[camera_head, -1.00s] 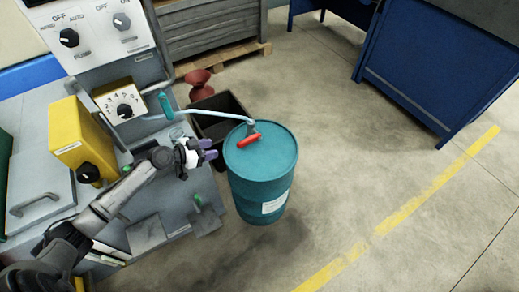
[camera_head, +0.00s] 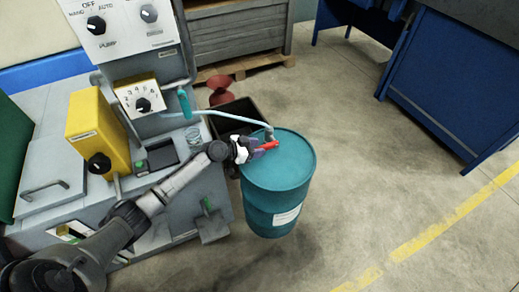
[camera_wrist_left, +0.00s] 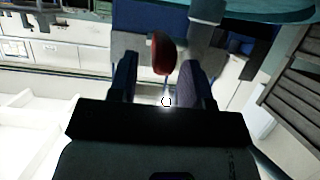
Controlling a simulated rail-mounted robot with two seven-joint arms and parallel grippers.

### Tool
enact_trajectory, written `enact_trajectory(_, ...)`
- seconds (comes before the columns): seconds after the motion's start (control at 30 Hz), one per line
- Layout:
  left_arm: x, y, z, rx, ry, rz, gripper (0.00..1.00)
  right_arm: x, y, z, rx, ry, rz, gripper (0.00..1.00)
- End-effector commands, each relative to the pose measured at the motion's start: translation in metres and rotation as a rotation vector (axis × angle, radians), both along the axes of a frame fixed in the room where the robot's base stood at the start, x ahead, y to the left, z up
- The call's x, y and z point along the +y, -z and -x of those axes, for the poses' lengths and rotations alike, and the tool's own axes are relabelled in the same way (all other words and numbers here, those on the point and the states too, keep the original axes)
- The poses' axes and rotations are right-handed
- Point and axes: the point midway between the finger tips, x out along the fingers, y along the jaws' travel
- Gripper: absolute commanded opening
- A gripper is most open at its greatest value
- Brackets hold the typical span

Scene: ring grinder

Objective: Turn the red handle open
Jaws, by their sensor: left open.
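The red handle (camera_head: 268,146) is on the valve at the top of a teal drum (camera_head: 268,180), where a light blue hose joins. My left gripper (camera_head: 256,151) is at the handle, just above the drum's left rim. In the left wrist view the red handle (camera_wrist_left: 162,54) shows between the two fingers of my open left gripper (camera_wrist_left: 157,78). A gap shows between the handle and the left finger. My right gripper is in neither view.
The grey grinder (camera_head: 75,160) with a yellow box (camera_head: 95,130) and dials stands at the left. The hose (camera_head: 225,117) runs over a dark bin (camera_head: 232,108) to the drum. A red funnel-like object (camera_head: 221,92) is behind. The floor at right is clear.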

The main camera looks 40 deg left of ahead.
Motion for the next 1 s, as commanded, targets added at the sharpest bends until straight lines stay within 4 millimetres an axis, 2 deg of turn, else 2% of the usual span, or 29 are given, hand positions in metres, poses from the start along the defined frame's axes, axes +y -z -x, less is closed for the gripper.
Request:
enact_trajectory(0.2, -0.0053, 0.0054, -0.0118, 0.000, 0.000, -0.001, 0.45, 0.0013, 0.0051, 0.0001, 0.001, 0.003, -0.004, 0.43)
enact_trajectory(0.57, -0.0062, 0.0059, -0.0135, 0.001, 0.000, 0.000, 0.45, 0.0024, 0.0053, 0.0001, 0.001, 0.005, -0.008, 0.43)
enact_trajectory(1.0, -0.0060, 0.0058, -0.0133, 0.000, 0.000, 0.000, 0.03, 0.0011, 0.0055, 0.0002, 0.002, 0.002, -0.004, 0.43)
